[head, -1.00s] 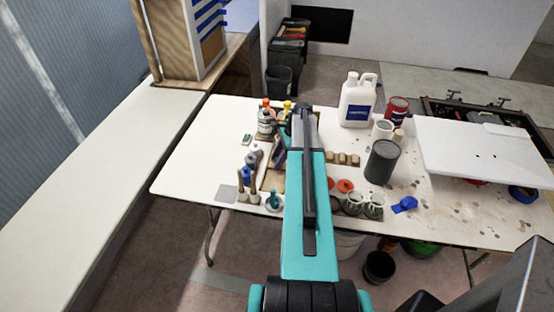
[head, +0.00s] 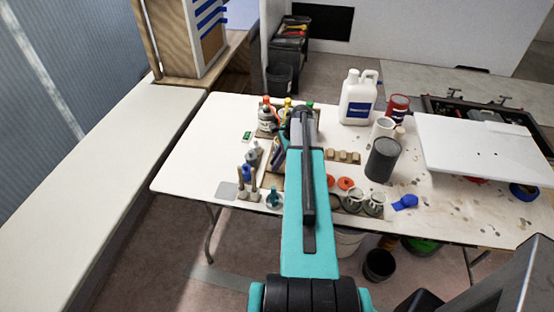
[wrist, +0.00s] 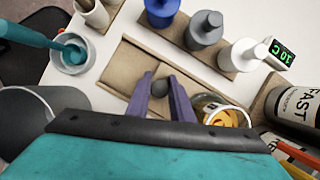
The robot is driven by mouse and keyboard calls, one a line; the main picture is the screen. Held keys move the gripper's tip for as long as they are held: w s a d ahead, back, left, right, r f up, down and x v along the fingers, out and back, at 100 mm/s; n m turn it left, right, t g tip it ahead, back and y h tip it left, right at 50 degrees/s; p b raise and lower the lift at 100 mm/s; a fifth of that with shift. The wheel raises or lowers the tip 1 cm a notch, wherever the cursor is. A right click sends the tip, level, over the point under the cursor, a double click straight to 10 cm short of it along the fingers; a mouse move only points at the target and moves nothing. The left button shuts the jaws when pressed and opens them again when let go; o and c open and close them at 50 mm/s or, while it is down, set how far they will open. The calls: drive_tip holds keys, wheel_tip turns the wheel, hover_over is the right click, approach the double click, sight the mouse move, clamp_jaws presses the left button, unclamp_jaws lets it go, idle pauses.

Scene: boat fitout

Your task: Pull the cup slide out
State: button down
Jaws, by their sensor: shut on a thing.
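In the wrist view my gripper (wrist: 160,80) has its two purple fingers closed around a small dark grey knob (wrist: 160,87). The knob stands over a tan wooden cup slide (wrist: 128,68), which lies in a shallow framed track on the white table. The fingers and black gripper edge hide the slide's near part, so I cannot tell how far out it is. A clear cup (wrist: 222,108) with yellow-orange contents is right of the fingers. In the head view my arm covers most of this spot.
A bottle marked FAST (wrist: 297,108) is close on the right. A dark grey cylinder (head: 383,160) stands further right on the table.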

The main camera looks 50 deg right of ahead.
drive_tip(key=shift+s+a+b, duration=0.1)
drive_tip(key=shift+s+a, duration=0.7)
drive_tip(key=shift+a, duration=0.5)
drive_tip(key=shift+s+a+b, duration=0.1)
drive_tip(key=shift+s+a, duration=0.75)
drive_tip(key=shift+a, duration=0.4)
drive_tip(key=shift+s+a+b, duration=0.1)
drive_tip(key=shift+s+a, duration=0.7)
drive_tip(key=shift+a, duration=0.5)
drive_tip(key=c, duration=1.6)
unclamp_jaws()
drive_tip(key=shift+o, duration=0.2)
drive_tip(key=shift+d+r, duration=0.1)
drive_tip(key=b+v, duration=0.3)
drive_tip(key=v, duration=1)
drive_tip(key=shift+r, duration=0.3)
drive_tip(key=shift+s+r, duration=0.1)
drive_tip(key=shift+r, duration=0.05)
